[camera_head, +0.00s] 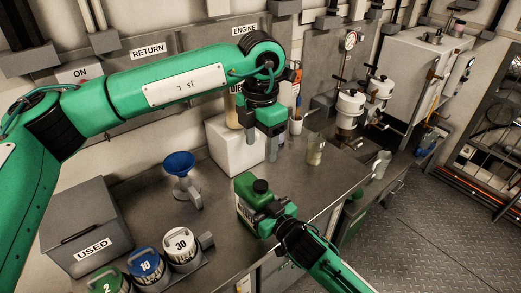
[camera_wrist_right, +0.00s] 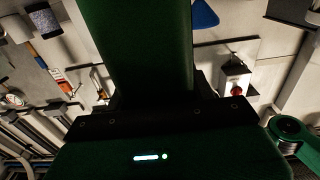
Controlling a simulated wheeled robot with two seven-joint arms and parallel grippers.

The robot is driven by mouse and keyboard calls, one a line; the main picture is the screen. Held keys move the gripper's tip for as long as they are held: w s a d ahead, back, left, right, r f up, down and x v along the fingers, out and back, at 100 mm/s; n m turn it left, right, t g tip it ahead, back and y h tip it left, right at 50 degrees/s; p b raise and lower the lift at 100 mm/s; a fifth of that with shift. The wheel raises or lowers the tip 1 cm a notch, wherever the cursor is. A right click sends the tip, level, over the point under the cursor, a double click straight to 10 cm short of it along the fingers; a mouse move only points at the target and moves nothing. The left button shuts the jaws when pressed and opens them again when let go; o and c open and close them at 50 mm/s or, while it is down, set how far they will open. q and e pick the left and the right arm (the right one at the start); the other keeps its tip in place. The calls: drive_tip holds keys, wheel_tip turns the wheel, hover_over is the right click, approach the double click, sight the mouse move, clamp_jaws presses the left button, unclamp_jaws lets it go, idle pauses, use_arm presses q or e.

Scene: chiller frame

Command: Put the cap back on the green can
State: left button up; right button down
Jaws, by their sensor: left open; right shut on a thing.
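The green can (camera_head: 245,188) is tilted in the head view, above the front part of the bench. A black round piece (camera_head: 261,186) sits at its top; I cannot tell whether it is the cap or a bare neck. My right gripper (camera_head: 264,214) is shut on the can's lower side. The can's green side (camera_wrist_right: 145,45) fills the upper middle of the right wrist view. My left gripper (camera_head: 261,143) is open and empty, pointing down above and behind the can, in front of a white box. I make out no separate loose cap.
The white box (camera_head: 232,150) stands at the back of the bench (camera_head: 225,205). A blue funnel (camera_head: 180,163) and a grey USED bin (camera_head: 90,235) are left. Numbered containers (camera_head: 182,245) stand at the front left. A small jar (camera_head: 315,150) and clear cup (camera_head: 381,163) are right.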

drive_tip(key=shift+c, duration=2.2)
unclamp_jaws()
drive_tip(key=b+v, duration=0.2)
drive_tip(key=v, duration=1.1)
drive_tip(key=shift+s+d, duration=0.3)
